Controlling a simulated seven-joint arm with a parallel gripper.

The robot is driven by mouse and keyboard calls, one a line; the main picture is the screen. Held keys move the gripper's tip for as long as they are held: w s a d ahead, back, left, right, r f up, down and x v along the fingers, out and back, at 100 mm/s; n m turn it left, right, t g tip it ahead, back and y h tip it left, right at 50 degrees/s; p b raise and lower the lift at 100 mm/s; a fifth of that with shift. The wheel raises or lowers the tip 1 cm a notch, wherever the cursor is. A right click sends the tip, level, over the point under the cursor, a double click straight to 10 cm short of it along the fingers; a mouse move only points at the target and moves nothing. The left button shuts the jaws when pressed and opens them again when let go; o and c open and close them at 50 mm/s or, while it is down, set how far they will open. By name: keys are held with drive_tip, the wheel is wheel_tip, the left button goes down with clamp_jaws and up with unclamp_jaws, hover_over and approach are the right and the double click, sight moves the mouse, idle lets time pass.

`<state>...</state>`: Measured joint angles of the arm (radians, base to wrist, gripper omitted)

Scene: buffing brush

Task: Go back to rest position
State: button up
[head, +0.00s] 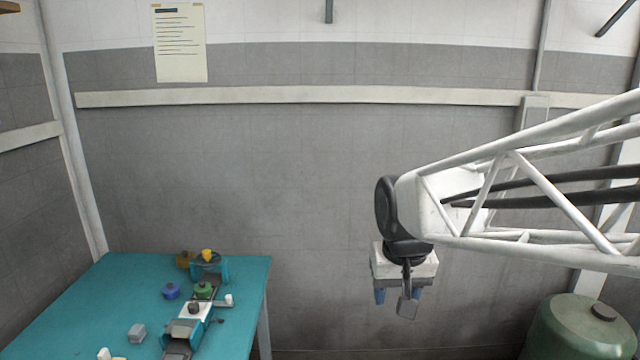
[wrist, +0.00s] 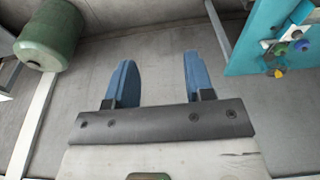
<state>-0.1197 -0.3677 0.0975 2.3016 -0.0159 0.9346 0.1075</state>
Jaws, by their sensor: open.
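My gripper (head: 397,296) hangs in the air to the right of the teal table (head: 75,312), apart from it and pointing down. In the wrist view its two blue fingers (wrist: 156,82) stand apart with nothing between them, over bare floor. On the table in the head view a machine with a grey, white and teal body (head: 196,310) stands near the right edge. The table also shows at the upper right of the wrist view (wrist: 246,45).
A blue piece (head: 171,291) and a grey block (head: 136,333) lie on the table left of the machine. A brown piece (head: 185,259) is at the back. A green drum (head: 578,328) stands at the lower right. The space between table and drum looks clear.

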drive_tip(key=s+d+f, duration=0.1)
drive_tip(key=s+d, duration=0.1)
drive_tip(key=s, duration=0.5)
drive_tip(key=s+d+f, duration=0.2)
drive_tip(key=s+d, duration=0.1)
drive_tip(key=s, duration=0.5)
drive_tip(key=shift+d+t, duration=0.25)
drive_tip(key=shift+t, duration=0.05)
drive_tip(key=shift+w, duration=0.1)
idle(1.4)
